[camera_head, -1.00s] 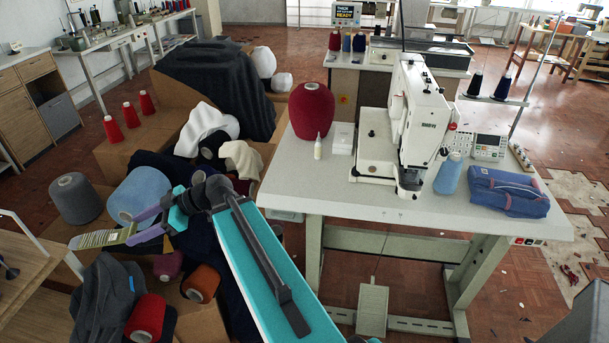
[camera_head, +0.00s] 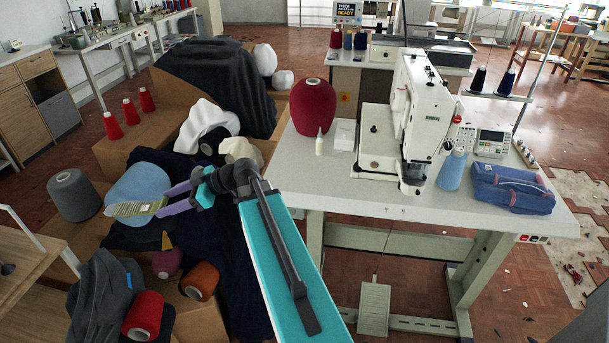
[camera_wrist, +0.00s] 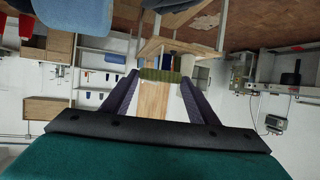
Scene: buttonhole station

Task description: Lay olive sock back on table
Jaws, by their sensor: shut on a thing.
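The olive sock (camera_head: 130,209) is a small, flat, ribbed olive-yellow piece. My gripper (camera_head: 161,203), with purple fingers, is shut on one end of it, and the rest sticks out to the left. Both are held up in the air and overlap the blue cone in the head view. In the wrist view the sock (camera_wrist: 160,76) shows as an olive band between the fingertips of my gripper (camera_wrist: 160,80). A white sewing table (camera_head: 400,206) is to the right of my gripper. A wooden table (camera_head: 28,262) is at the lower left.
Below and behind my gripper are cardboard boxes with dark cloth, a blue cone (camera_head: 140,182), a grey cone (camera_head: 74,194) and an orange cone (camera_head: 199,281). The sewing table carries a red cone (camera_head: 313,105), a sewing machine (camera_head: 410,110) and a blue pouch (camera_head: 512,188). Its front left is clear.

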